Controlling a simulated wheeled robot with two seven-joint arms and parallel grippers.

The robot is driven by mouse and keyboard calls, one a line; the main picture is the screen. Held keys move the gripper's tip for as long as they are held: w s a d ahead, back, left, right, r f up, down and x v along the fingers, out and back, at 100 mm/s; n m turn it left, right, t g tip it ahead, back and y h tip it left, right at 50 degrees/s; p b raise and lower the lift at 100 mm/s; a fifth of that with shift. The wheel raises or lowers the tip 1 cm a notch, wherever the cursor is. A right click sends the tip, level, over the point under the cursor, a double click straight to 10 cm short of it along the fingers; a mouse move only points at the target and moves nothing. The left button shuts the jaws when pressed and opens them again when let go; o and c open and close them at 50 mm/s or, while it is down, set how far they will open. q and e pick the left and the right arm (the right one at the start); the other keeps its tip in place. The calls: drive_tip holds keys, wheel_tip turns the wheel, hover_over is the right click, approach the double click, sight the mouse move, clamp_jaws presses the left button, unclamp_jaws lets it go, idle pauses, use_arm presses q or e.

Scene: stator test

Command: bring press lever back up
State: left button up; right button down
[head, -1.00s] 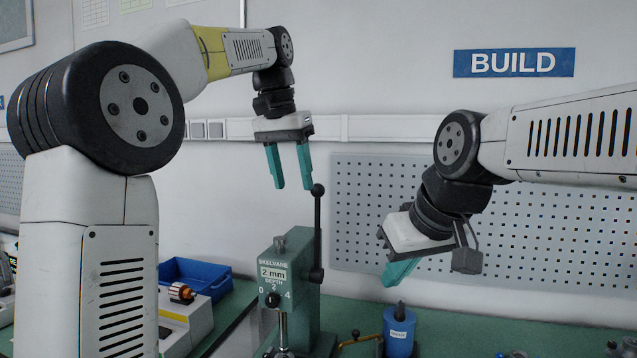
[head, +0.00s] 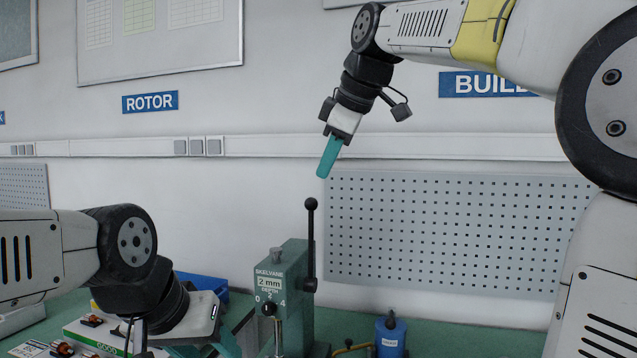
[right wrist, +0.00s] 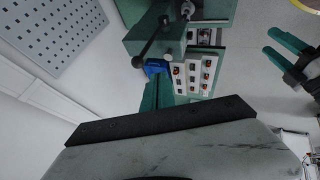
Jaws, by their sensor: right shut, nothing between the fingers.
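The green press (head: 292,285) stands on the bench in the head view, with a "2 mm depth" label on its front. Its black lever (head: 311,245) points straight up on the right side, with a ball knob at the top. The press also shows at the top of the right wrist view (right wrist: 158,42). My right gripper (head: 322,174) is shut and empty, above the lever knob and apart from it. My left gripper (head: 212,352) is low, left of the press, partly cut off by the frame edge; its teal fingers stand apart in the right wrist view (right wrist: 268,42).
A blue bin (head: 205,284) lies behind my left wrist. A blue bottle (head: 390,336) stands right of the press. White trays with parts (right wrist: 192,76) lie near the bin. A perforated panel (head: 450,235) is on the wall behind. The air around the lever knob is free.

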drive_tip(key=w+a+f, duration=0.2)
drive_tip(key=w+f, duration=0.5)
drive_tip(key=w, duration=0.1)
drive_tip(key=shift+w+a+f, duration=0.15)
drive_tip(key=shift+w+f, duration=0.1)
drive_tip(key=shift+f, duration=0.15)
drive_tip(key=w, duration=0.1)
drive_tip(key=w+d, duration=0.1)
drive_tip(key=shift+w+r, duration=0.2)
drive_tip(key=shift+w, duration=0.2)
